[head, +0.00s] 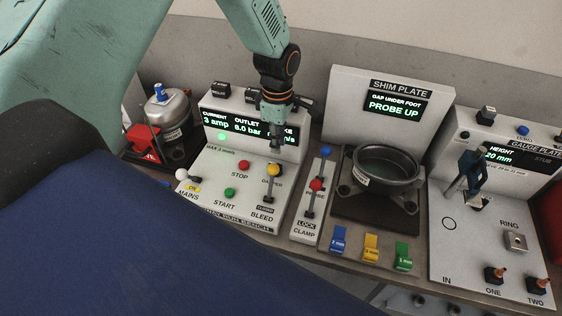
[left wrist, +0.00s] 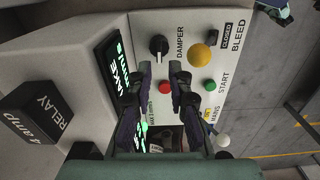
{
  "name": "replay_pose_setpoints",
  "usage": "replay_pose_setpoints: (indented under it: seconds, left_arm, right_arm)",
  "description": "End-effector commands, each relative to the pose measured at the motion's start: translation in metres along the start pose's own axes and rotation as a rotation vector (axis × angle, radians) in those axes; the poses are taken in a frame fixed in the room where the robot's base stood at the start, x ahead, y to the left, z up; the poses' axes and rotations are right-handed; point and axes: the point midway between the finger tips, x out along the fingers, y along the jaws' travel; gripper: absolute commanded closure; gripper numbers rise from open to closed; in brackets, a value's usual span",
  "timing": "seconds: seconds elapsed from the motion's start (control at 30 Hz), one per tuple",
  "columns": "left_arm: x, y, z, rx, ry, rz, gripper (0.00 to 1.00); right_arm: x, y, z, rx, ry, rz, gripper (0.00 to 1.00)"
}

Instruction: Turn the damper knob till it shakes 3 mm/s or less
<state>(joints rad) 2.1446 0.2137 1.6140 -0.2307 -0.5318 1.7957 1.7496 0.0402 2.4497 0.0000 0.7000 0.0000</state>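The black damper knob (left wrist: 158,44) sits on the white sloped panel in the left wrist view, its pointer upright in the picture. In the head view the left gripper (head: 275,138) hangs over the compressor panel (head: 215,190). The display (head: 238,128) reads 3 amp and 8.0 bar; the shake figure is hidden. My right gripper is not in view.
The yellow bleed knob (left wrist: 201,54) and green start button (left wrist: 208,86) are close by. The white mains lever (head: 182,175) is at the panel's left. A clamp lever strip (head: 308,228), shim plate (head: 370,112) and gauge plate (head: 450,245) stand to the right.

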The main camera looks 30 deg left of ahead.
Motion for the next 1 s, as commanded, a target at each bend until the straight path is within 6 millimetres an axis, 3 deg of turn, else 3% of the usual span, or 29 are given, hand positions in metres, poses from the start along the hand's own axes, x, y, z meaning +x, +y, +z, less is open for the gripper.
replay_pose_setpoints:
  seconds: [0.5,0.87,1.0]
  left_arm:
    - [0.069,-0.001,-0.003,0.001,0.000,-0.001,0.81]
    - [0.076,-0.002,0.000,0.000,-0.001,0.000,0.81]
    - [0.076,-0.002,0.000,0.000,-0.001,0.000,0.90]
  right_arm:
    - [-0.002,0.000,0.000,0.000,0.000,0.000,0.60]
    - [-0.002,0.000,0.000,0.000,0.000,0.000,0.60]
    - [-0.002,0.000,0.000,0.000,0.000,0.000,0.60]
